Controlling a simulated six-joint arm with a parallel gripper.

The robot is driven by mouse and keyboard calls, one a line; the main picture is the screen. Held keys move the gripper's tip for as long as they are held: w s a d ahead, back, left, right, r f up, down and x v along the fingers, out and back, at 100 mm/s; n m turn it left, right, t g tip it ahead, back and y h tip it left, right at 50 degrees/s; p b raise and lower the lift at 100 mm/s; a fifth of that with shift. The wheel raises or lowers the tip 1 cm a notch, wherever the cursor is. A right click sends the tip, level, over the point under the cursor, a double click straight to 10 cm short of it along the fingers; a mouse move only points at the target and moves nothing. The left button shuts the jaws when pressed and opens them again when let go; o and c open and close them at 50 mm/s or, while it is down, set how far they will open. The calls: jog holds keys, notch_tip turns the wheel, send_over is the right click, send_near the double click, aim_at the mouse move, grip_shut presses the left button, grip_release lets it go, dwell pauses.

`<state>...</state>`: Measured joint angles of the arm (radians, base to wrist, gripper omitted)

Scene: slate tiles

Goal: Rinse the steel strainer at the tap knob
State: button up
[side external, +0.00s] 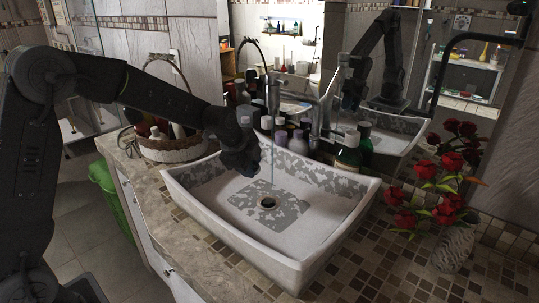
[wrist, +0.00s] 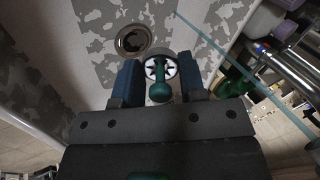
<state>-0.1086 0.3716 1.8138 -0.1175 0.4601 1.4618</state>
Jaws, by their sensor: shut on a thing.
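My gripper (side external: 240,156) is over the left part of the sink (side external: 345,198). In the wrist view its two fingers (wrist: 158,66) are shut on a small round piece with a pale, star-patterned disc and a dark green grip (wrist: 161,90), which I take for the strainer. In the side view my gripper hides it. The steel tap (side external: 318,118) stands behind the sink and also shows in the wrist view (wrist: 290,72). A thin teal stream (side external: 272,165) falls from its spout towards the drain (side external: 267,203); my gripper is left of it. I cannot pick out the tap knob.
Bottles, one of them green (side external: 348,156), stand close behind the sink. A basket (side external: 172,148) is at the back left and a vase of red roses (side external: 455,246) at the right. The basin around the drain is clear.

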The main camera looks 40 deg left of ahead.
dwell(0.3)
jog(key=s+r, duration=0.4)
jog(key=s, duration=0.1)
dwell(0.5)
dwell(0.5)
jog(key=f+n+g+y, duration=0.1)
jog(key=n, duration=0.2)
jog(key=s+f+n+y, duration=0.1)
jog(key=n+y, duration=0.1)
jog(key=n, duration=0.2)
jog(key=s+f+n+g+y, duration=0.1)
jog(key=f+n, duration=0.1)
jog(key=n, duration=0.2)
jog(key=shift+a+g+y, duration=0.1)
jog(key=shift+g+y, duration=0.2)
jog(key=shift+y, duration=0.1)
